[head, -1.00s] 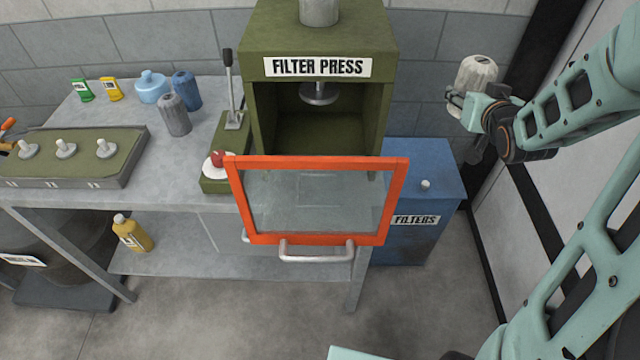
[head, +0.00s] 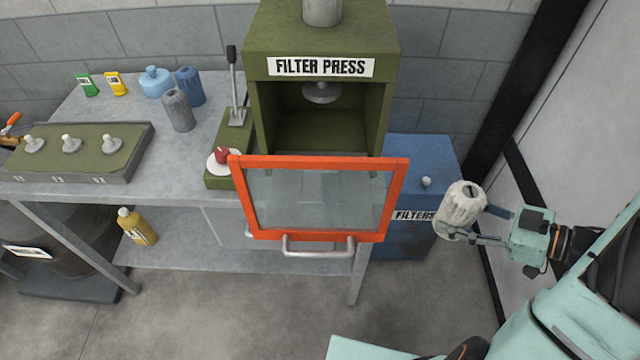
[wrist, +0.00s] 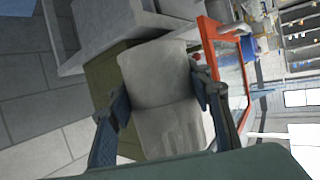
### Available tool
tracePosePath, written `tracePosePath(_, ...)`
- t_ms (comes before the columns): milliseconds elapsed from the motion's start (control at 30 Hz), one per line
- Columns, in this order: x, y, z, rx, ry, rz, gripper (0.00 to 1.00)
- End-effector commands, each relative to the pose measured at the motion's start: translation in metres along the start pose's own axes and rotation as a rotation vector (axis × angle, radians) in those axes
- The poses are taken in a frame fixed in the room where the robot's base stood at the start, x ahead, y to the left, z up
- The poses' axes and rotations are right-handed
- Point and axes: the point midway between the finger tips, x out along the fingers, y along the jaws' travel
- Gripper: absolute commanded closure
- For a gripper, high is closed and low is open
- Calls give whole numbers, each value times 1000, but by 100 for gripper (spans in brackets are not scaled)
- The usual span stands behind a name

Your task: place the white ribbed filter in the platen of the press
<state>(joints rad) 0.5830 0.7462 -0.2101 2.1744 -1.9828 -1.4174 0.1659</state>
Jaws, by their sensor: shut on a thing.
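The white ribbed filter (head: 461,209) is held in my gripper (head: 470,222), to the right of the press and in front of the blue filters bin. In the wrist view the filter (wrist: 165,95) fills the middle, between the two fingers of my gripper (wrist: 160,100). The green filter press (head: 255,70) stands at the back centre. Its orange-framed door (head: 235,200) is swung down and open in front. The chamber behind it is open, with a round metal ram (head: 320,93) at the top. The door hides part of the chamber's floor, and I cannot make out the platen clearly.
The blue filters bin (head: 425,160) stands right of the press. A lever (head: 232,85) and red button (head: 222,154) are left of it. A grey filter (head: 178,110) and blue filter (head: 190,86) stand on the bench (head: 150,185). The right wall is close to my arm.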

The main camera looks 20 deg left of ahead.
Motion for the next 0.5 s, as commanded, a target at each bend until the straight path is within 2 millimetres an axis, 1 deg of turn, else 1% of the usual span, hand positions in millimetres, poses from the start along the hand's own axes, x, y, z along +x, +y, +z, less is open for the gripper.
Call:
tracePosePath(33,-4,-10,2,-7,2,-21,84)
tracePosePath(100,-7,-21,4,-16,1,-44,84)
tracePosePath(167,-6,-26,4,-22,2,-56,84)
tracePosePath(233,2,-28,2,-27,2,-63,84)
tracePosePath(367,31,-32,-8,-29,2,-67,84)
tracePosePath(500,67,-34,-21,-30,0,-67,84)
